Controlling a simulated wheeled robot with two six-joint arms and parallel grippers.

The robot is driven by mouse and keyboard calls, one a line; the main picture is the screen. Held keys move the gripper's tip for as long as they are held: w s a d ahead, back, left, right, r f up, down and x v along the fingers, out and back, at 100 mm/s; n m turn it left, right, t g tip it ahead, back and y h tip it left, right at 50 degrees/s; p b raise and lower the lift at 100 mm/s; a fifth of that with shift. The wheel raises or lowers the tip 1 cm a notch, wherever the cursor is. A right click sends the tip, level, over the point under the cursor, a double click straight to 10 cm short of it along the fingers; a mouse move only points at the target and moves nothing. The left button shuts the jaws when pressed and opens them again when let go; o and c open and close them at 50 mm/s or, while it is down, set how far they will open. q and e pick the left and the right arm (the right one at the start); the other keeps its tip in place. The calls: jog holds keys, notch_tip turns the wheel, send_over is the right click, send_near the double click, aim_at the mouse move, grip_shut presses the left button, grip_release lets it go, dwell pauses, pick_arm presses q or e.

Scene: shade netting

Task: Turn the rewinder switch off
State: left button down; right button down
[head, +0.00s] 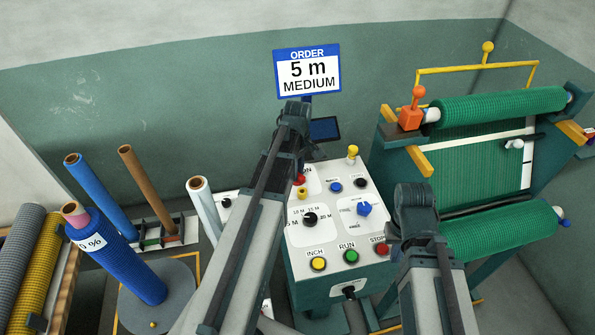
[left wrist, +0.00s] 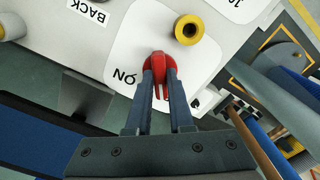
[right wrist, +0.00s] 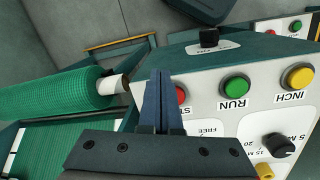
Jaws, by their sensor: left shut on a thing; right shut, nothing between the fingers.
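The rewinder's control panel (head: 335,273) stands in the middle of the head view. Its red rotary switch (head: 300,179) is at the panel's upper left, beside an ON label. In the left wrist view my left gripper (left wrist: 161,82) is shut on the handle of the red switch (left wrist: 159,60). ON reads at the left of the fingers; the label on their other side is mostly covered. My right gripper (right wrist: 160,78) is shut and empty, in front of the panel's red STOP button (right wrist: 181,95), which it partly hides; I cannot tell if it touches.
Yellow INCH (head: 318,264) and green RUN (head: 351,256) buttons line the panel's front. A black length dial (head: 310,219) and a blue knob (head: 364,209) sit behind. Green netting rolls (head: 500,106) are at right. An order sign (head: 308,71) reads 5 m MEDIUM.

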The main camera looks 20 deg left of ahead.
pick_arm(q)
jog(key=shift+n, duration=0.8)
jog(key=c, duration=0.8)
grip_release()
jog(key=shift+r, duration=0.1)
notch_tip(320, 180, up, 14)
jog(key=p, duration=1.3)
jog(key=shift+f+p, duration=0.2)
jog(key=shift+p, duration=0.2)
